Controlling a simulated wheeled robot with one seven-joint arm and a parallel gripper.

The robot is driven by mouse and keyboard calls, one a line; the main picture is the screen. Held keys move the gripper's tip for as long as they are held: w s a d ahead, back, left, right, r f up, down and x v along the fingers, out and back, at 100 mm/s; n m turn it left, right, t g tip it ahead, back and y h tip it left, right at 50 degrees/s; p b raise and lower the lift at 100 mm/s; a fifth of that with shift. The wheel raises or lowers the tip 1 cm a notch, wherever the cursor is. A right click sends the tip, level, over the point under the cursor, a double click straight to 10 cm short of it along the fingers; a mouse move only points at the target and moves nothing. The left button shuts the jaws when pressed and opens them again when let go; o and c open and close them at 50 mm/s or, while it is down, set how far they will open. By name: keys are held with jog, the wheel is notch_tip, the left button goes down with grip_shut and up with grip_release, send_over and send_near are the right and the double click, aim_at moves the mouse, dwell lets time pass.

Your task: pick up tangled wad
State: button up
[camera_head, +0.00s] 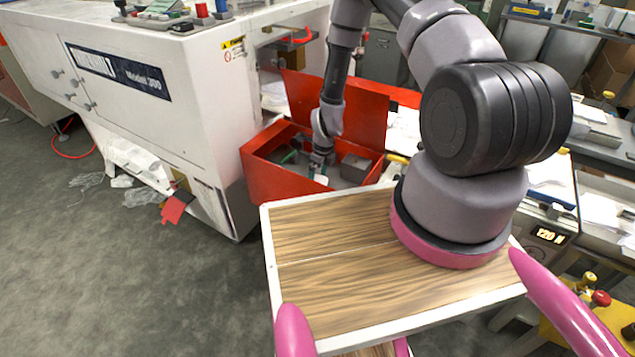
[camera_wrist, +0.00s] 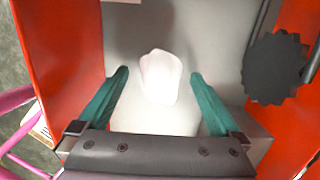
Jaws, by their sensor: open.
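A pale, whitish crumpled lump, which looks like the tangled wad (camera_wrist: 160,77), lies on the grey floor of the red bin. In the wrist view it sits between the tips of my gripper (camera_wrist: 159,73), with a gap to each green finger. A paler whitish patch (camera_wrist: 155,118) lies just below it; I cannot tell whether it is part of the wad. My gripper (camera_head: 319,166) is open and reaches down into the red bin (camera_head: 262,184). In the head view the gripper hides much of the bin's inside, and a small white patch (camera_head: 321,180) shows beside it.
The bin's red walls stand close on both sides of my gripper. A dark toothed wheel (camera_wrist: 275,68) is at the right in the wrist view. A grey block (camera_head: 355,168) sits in the bin's right part. A white machine (camera_head: 205,95) stands left of the bin.

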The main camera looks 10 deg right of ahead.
jog(key=c, duration=1.4)
jog(key=shift+r, duration=0.1)
